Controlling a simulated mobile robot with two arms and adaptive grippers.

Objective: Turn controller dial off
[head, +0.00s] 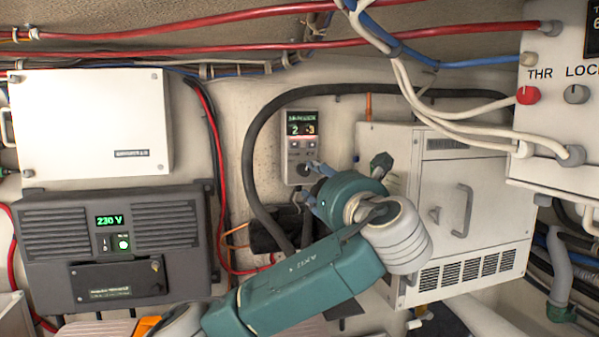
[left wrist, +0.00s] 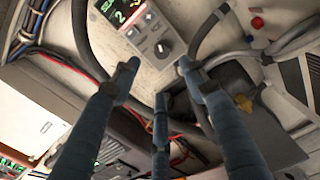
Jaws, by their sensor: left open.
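The controller (head: 301,128) is a small upright grey unit on the back wall, with a lit green and red display above buttons. Its dark round dial (head: 303,169) is low on its face, partly behind my fingertips in the head view. In the left wrist view the controller (left wrist: 146,22) is at the top, and its dial (left wrist: 162,48) shows clear between and just beyond the fingertips. My left gripper (head: 308,181) is open in front of the controller's lower part. In the left wrist view its three blue fingers (left wrist: 158,76) are spread and empty, apparently apart from the dial.
A black cable (head: 252,150) loops around the controller. A dark inverter (head: 115,245) reading 230 V and a white box (head: 92,125) are at left. A white vented cabinet (head: 470,205) stands close at right. Red pipes (head: 200,50) cross above.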

